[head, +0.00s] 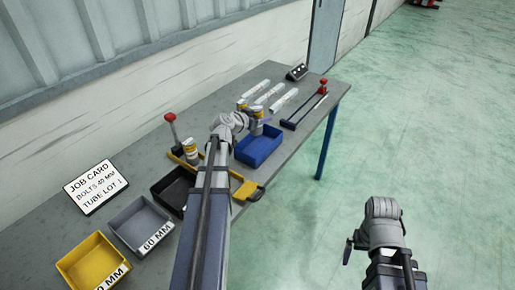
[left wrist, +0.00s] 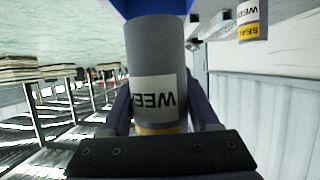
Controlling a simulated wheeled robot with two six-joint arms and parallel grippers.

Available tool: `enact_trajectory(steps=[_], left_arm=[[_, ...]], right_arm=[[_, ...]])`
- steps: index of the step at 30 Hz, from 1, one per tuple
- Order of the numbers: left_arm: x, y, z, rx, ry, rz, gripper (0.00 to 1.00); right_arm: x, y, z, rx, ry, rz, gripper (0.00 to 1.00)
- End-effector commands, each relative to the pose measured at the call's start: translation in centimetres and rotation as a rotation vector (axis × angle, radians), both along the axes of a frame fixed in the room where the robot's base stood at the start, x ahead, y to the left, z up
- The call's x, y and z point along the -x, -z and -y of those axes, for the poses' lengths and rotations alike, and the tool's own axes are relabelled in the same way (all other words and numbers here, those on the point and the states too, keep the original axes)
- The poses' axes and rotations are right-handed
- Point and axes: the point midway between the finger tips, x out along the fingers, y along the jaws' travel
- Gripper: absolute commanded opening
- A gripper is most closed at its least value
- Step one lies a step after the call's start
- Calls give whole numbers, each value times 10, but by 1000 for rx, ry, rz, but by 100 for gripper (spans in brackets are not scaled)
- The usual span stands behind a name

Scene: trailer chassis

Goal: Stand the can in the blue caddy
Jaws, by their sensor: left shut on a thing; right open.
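My left gripper (head: 250,122) is shut on a grey can (left wrist: 157,55) with a white label and a yellow band. In the head view the held can (head: 257,127) is at the back left edge of the blue caddy (head: 262,146). A blue part (left wrist: 145,8) shows past the can's far end in the left wrist view; whether the can touches the caddy is unclear. My arm hides part of the table beside it. My right gripper (head: 350,250) is open, out over the floor right of the table, its fingers only partly visible.
Another can (head: 190,151) stands left of my arm, near a red-knobbed lever (head: 171,127). Black (head: 172,190), grey (head: 141,224) and yellow (head: 93,265) bins line the near table. White tubes (head: 284,100) and a red-ended tool (head: 306,111) lie beyond the caddy.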

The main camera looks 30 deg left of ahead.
Motion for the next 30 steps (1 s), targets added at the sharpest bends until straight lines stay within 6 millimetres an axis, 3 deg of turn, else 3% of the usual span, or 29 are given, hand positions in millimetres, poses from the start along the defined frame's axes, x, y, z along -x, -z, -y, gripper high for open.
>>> enact_trajectory(steps=[5, 15, 23, 30], left_arm=[[0, 13, 0, 0, -1, 0, 0], [0, 62, 0, 0, -2, 0, 0], [0, 65, 0, 0, -3, 0, 0], [0, 91, 0, 0, -3, 0, 0]], right_arm=[[0, 13, 0, 0, 0, 0, 100], [0, 62, 0, 0, 0, 0, 100], [0, 65, 0, 0, -1, 0, 100], [0, 91, 0, 0, -1, 0, 100]])
